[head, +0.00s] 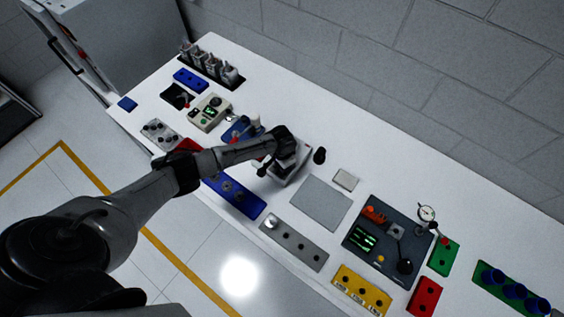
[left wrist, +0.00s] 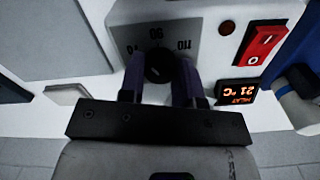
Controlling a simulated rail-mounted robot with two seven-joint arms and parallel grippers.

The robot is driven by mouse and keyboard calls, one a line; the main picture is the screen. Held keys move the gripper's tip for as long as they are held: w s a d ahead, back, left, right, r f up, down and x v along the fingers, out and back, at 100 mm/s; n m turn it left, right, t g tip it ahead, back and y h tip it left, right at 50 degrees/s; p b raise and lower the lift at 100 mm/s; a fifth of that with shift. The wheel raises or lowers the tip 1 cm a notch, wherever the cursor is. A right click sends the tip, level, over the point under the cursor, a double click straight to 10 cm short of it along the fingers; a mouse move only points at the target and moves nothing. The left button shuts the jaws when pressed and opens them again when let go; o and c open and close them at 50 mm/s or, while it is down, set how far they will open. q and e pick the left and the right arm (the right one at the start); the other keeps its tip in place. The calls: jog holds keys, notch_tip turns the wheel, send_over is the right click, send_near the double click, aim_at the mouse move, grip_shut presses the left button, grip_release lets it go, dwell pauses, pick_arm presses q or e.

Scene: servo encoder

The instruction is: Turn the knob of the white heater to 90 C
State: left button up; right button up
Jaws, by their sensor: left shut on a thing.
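The white heater (head: 292,172) stands on the table in the head view, partly covered by my left arm. In the left wrist view its white face (left wrist: 205,55) fills the upper part. The face has a dark knob (left wrist: 157,68) on a grey dial with marks near 70, 90 and 110. The display (left wrist: 237,92) reads 21 °C. My left gripper (left wrist: 160,75) has its two fingers on either side of the knob and is shut on it. The knob's pointer direction is hard to tell. My right gripper is in neither view.
A red rocker switch (left wrist: 259,45) and a small brown-red lamp (left wrist: 227,27) sit beside the dial. A blue panel (head: 234,195) and a grey plate (head: 320,203) lie near the heater. A dark rounded object (head: 319,156) stands just right of it.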

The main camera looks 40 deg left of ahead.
pick_arm(q)
jog(key=m, duration=0.3)
jog(key=shift+m, duration=1)
jog(key=shift+m+p, duration=0.3)
jog(key=o, duration=0.9)
jog(key=shift+o, duration=0.2)
jog(key=shift+r, duration=0.15)
notch_tip(320, 180, up, 14)
jog(key=shift+f, duration=0.2)
